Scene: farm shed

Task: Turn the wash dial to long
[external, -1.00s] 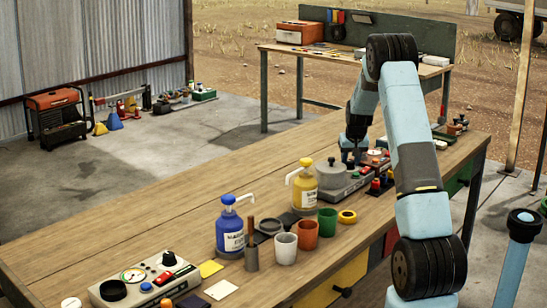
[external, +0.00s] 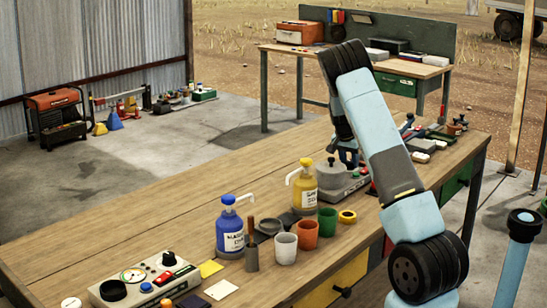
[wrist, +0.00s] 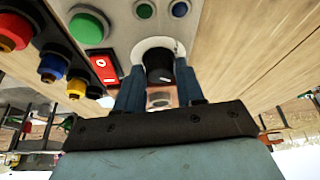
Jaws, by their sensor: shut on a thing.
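The dial is a black round knob (wrist: 159,68) on a pale round plate in the wrist view. It is on a light grey control panel (wrist: 122,30). My gripper (wrist: 161,76) has one finger on each side of the knob and is shut on it. A small pale mark shows on the knob, but no label can be read, so its setting is unclear. In the external view my gripper (external: 348,157) is low over the grey unit (external: 341,193) on the bench. The dial is hidden there behind my gripper and arm.
In the wrist view a red rocker switch (wrist: 103,69), a large green button (wrist: 88,25) and several coloured knobs sit left of the dial. The bench's left rear is clear.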

